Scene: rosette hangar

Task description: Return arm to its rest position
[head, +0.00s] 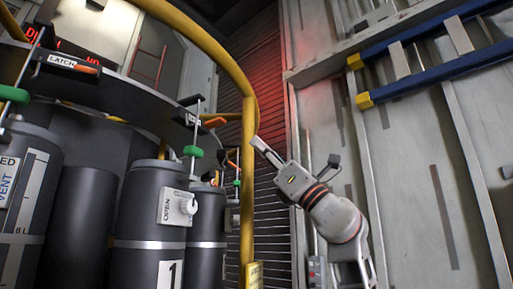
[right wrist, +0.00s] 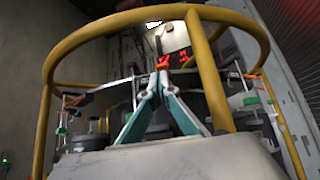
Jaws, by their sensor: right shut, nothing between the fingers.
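My right arm comes up from the lower right of the head view, with white links and dark and reddish bands near the wrist. Its right gripper (head: 258,143) points up and left, its tip just right of the yellow rail (head: 248,190) in the picture. Whether it touches the rail is unclear. In the right wrist view the teal-edged fingers of this gripper (right wrist: 160,74) meet at their tips, shut and empty. The yellow hoop (right wrist: 150,17) frames them there. My left gripper is not in view.
Dark grey canisters (head: 150,208) with valves stand at the left inside the yellow rail, beneath a dark curved ring (head: 115,88) with a LATCH label (head: 61,60). A blue ladder (head: 430,72) hangs on the pale wall at the right. A shutter (head: 272,200) lies behind.

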